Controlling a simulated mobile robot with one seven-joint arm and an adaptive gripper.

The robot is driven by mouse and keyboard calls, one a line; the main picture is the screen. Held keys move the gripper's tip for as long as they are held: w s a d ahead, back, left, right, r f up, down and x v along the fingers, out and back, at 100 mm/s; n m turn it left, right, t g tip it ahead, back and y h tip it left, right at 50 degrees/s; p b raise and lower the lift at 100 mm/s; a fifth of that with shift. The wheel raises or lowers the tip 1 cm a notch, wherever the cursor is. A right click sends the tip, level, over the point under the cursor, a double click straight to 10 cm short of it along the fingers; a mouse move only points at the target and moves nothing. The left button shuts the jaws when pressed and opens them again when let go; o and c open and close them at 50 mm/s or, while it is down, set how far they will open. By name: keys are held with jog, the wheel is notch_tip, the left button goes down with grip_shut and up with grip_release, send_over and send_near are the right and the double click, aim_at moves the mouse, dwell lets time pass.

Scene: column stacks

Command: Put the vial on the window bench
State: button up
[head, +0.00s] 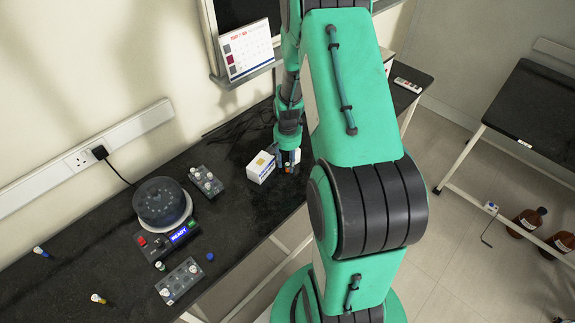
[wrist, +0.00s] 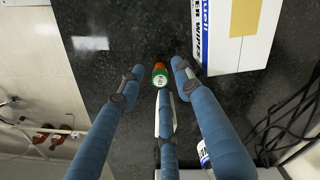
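A small vial (wrist: 160,75) with an orange body, a green-edged cap and a white label shows in the wrist view, seen from above on the black bench top. My gripper (wrist: 158,82) is above it with its blue fingers spread around it. Gaps show between the vial and the two upper fingers; I cannot tell whether the lower finger touches it. In the head view my gripper (head: 289,168) is low over the dark bench (head: 235,205) along the wall. Another dark-topped bench (head: 530,115) stands at the right. I cannot tell which is the window bench.
A white wipes box (head: 261,167) stands close beside my gripper, with cables (wrist: 285,120) nearby. A round dark device (head: 162,202), a box with a blue READY display (head: 180,235) and small knobbed blocks stand further left. Brown bottles (head: 527,222) are below the right bench, whose visible top is mostly clear.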

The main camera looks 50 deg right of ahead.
aim_at(286, 164)
notch_tip(286, 164, up, 10)
jog(key=p, duration=0.1)
jog(key=shift+p, duration=0.35)
dwell(0.5)
jog(key=a+r+n+t, duration=0.1)
jog(key=a+r+n, duration=0.1)
jog(key=a+r, duration=0.8)
jog(key=a+r+n+t, duration=0.1)
jog(key=a+r+n, duration=0.1)
jog(key=a+r, duration=0.75)
jog(key=s+a+r+n+t, duration=0.3)
jog(key=s+a+r+n, duration=0.2)
jog(key=s+a+r, duration=0.9)
jog(key=s+r, duration=0.1)
jog(key=s, duration=0.3)
jog(key=shift+a+r+t, duration=0.15)
jog(key=shift+a+t, duration=0.1)
jog(key=shift+t, duration=0.05)
